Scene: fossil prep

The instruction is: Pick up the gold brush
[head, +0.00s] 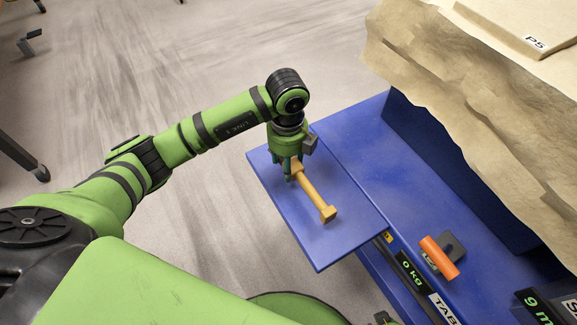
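The gold brush (315,196) lies diagonally over a flat blue panel (264,179), with one end towards the lower right. My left gripper (292,176) points down at the brush's upper-left end, and its fingers overlap that end. The fingers look small and partly hide the end, so I cannot tell whether they are closed on it or only around it. I cannot tell whether the brush touches the panel along its whole length. My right gripper is not in view.
A blue table (365,150) adjoins the panel on the right, with a large tan rock block (470,110) behind. An orange cylinder (439,257) lies by a dark piece near the front edge. Display labels (412,272) run along that edge. Open floor lies left.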

